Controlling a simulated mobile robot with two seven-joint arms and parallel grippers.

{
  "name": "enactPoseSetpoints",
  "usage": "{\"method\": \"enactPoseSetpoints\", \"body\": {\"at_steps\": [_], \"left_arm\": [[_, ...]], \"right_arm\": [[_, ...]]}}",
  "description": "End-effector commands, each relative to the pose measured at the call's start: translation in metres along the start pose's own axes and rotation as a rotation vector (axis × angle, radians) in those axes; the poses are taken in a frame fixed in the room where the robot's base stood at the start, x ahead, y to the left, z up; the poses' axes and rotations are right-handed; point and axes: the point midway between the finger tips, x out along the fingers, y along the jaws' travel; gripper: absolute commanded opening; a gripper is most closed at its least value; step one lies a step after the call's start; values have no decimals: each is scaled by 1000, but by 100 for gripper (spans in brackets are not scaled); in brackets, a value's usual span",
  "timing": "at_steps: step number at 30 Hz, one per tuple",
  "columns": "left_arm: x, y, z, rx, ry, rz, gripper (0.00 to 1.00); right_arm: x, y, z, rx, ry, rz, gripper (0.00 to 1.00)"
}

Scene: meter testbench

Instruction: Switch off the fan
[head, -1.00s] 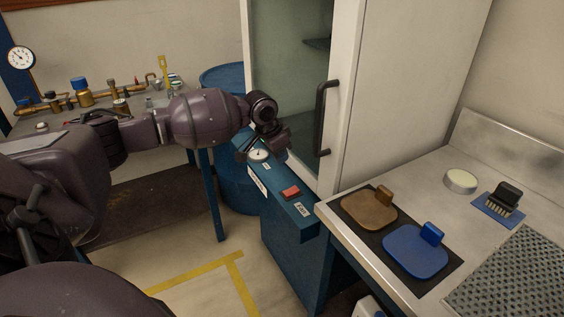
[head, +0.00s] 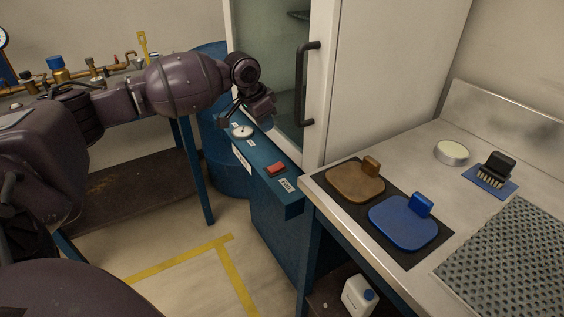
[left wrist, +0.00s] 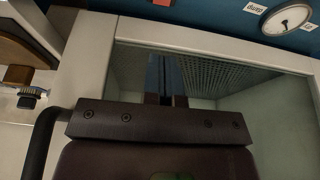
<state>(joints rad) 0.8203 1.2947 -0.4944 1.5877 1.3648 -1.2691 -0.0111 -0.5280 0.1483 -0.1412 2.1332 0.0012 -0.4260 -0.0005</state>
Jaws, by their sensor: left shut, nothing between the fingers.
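A red switch (head: 276,169) sits on the sloping top of a blue panel in front of the tall cabinet. A round white dial (head: 243,131) and small white labels are on the same panel. My left gripper (head: 264,108) is above and behind the switch, close to the cabinet, and touches neither switch nor dial. It is shut and empty. In the left wrist view its fingers (left wrist: 166,80) are in front of the cabinet glass; the dial (left wrist: 287,18) is at top right and the red switch (left wrist: 162,2) is cut by the top edge. My right gripper is out of view.
The cabinet's dark handle (head: 308,85) stands out right of my left gripper. A steel worktop (head: 420,150) at right holds brown and blue plates, a round tin and a brush. A white bottle (head: 358,296) stands below. Open floor lies left of the panel.

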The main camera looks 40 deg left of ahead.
Motion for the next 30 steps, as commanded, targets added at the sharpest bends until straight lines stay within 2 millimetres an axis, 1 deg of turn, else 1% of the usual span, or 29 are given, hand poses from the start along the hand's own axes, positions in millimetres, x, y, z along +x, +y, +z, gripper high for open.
{"method": "enactPoseSetpoints", "body": {"at_steps": [3,9,14,17,24,30], "left_arm": [[-1,-1,-2,1,2,0,0],[-3,-1,-2,1,3,-1,0],[4,-1,-1,0,1,0,0],[16,-1,0,0,-2,1,0],[60,0,1,0,-6,4,0],[96,-1,1,-1,-6,3,0]], "right_arm": [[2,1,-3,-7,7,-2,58],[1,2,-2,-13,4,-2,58],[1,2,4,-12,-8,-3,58],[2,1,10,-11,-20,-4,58],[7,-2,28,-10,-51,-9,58],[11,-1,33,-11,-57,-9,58]]}}
